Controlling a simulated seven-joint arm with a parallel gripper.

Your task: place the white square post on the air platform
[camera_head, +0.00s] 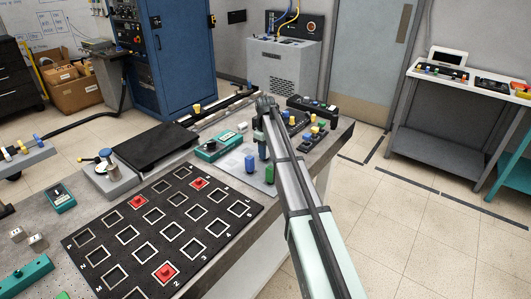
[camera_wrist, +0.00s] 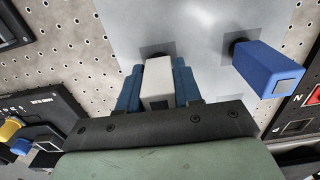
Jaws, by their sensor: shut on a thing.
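My gripper (camera_wrist: 157,88) has blue fingers on both sides of the white square post (camera_wrist: 157,75) and is shut on it. The post's far end is over a dark square on a pale metal plate (camera_wrist: 200,20); I cannot tell whether it touches. In the head view my gripper (camera_head: 262,150) is over the pale plate (camera_head: 230,168), and my arm hides the post. A flat black platform (camera_head: 155,148) lies to the left on the bench; I cannot tell whether it is the air platform.
A blue post (camera_wrist: 265,68) stands right of the white one in the wrist view. A green post (camera_head: 269,173) stands close by. A black board (camera_head: 110,241) with white-framed squares and red pieces fills the bench's front. A teal device (camera_head: 218,146) sits behind the plate.

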